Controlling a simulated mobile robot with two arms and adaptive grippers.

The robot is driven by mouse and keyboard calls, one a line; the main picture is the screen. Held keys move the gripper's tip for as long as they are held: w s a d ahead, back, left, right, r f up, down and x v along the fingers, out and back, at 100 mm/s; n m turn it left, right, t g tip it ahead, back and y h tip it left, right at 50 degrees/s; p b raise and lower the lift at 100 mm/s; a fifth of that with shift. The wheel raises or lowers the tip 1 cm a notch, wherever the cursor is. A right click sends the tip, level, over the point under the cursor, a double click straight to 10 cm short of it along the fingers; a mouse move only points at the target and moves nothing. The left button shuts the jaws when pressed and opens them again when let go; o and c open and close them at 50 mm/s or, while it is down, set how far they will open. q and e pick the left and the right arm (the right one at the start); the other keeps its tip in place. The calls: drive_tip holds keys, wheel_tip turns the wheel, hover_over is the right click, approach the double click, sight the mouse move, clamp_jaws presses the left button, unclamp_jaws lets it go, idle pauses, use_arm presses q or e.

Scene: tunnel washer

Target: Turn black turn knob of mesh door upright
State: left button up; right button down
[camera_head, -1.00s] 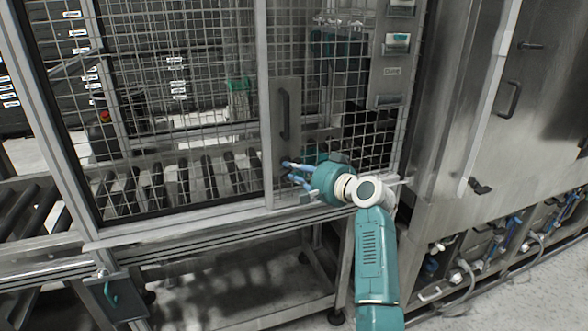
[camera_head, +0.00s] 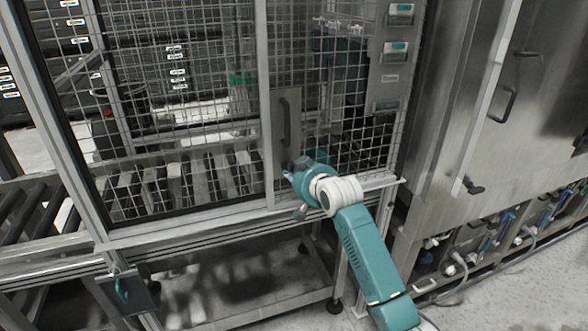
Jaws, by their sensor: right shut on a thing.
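The mesh door (camera_head: 175,222) is a metal frame with wire grid in front of a roller conveyor. A grey plate (camera_head: 273,125) on its right side bears a black upright handle (camera_head: 285,122). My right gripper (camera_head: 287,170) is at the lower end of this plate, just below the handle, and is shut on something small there. The black turn knob is hidden by the fingers, so its angle cannot be told. My left gripper is not in view.
A grey panel with switches (camera_head: 397,48) stands right of the mesh. Steel cabinet doors (camera_head: 520,95) with handles are further right. A frame rail (camera_head: 190,236) runs below the door. Free floor (camera_head: 500,300) shows at the lower right.

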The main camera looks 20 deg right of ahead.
drive_tip(key=shift+n+h+p, duration=0.3)
drive_tip(key=shift+n+h, duration=0.1)
idle(0.4)
drive_tip(key=c, duration=1.7)
unclamp_jaws()
drive_tip(key=shift+o, duration=0.2)
drive_tip(key=v, duration=1.2)
